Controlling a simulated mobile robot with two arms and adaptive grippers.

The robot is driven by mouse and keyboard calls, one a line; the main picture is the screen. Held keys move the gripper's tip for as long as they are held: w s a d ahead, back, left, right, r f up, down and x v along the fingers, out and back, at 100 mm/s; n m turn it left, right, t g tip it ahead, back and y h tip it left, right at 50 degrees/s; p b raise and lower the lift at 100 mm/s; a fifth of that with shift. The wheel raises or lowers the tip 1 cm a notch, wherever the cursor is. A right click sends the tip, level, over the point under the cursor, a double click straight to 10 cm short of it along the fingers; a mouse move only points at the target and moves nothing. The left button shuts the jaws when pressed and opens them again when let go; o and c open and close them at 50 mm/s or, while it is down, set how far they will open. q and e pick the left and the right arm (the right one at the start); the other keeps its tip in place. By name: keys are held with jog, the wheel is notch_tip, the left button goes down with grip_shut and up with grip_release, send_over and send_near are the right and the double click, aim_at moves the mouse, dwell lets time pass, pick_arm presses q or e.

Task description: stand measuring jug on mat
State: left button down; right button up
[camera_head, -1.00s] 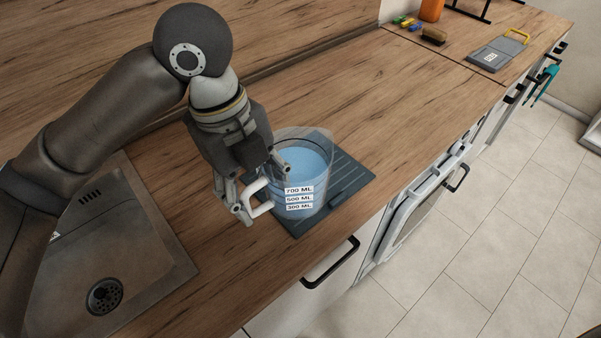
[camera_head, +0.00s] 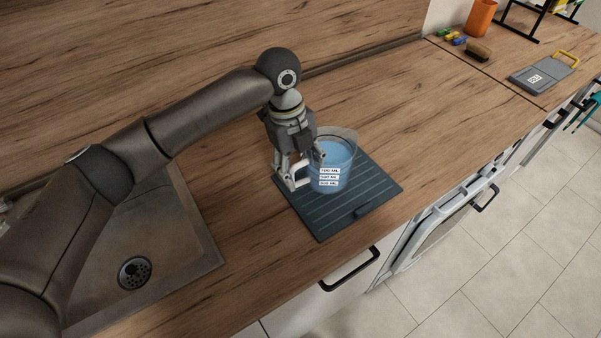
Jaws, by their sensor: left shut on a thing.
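The measuring jug (camera_head: 336,160) is clear, holds blue liquid and carries white volume labels on its side. It looks upright over the back part of the dark grey ribbed mat (camera_head: 345,214). Whether its base touches the mat is hard to tell. My left gripper (camera_head: 292,180) is at the jug's left side, shut on its white handle (camera_head: 297,180). The fingers partly cover the handle. My right gripper is not in view.
A metal sink (camera_head: 180,235) with a drain lies to the left of the mat. Wooden worktop between is clear.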

aim_at(301, 181)
pick_arm(q)
jog(key=shift+w+f+p, duration=0.15)
jog(key=shift+f+p, duration=0.15)
notch_tip(301, 181, down, 2)
jog(key=shift+f+p, duration=0.1)
jog(key=shift+p, duration=0.45)
jog(key=shift+f, duration=0.25)
jog(key=shift+f, duration=0.1)
jog(key=c, duration=0.5)
grip_release()
jog(key=shift+f, duration=0.1)
notch_tip(301, 181, up, 12)
jog(key=a+b, duration=0.2)
jog(key=b, duration=0.1)
jog(key=shift+w, duration=0.4)
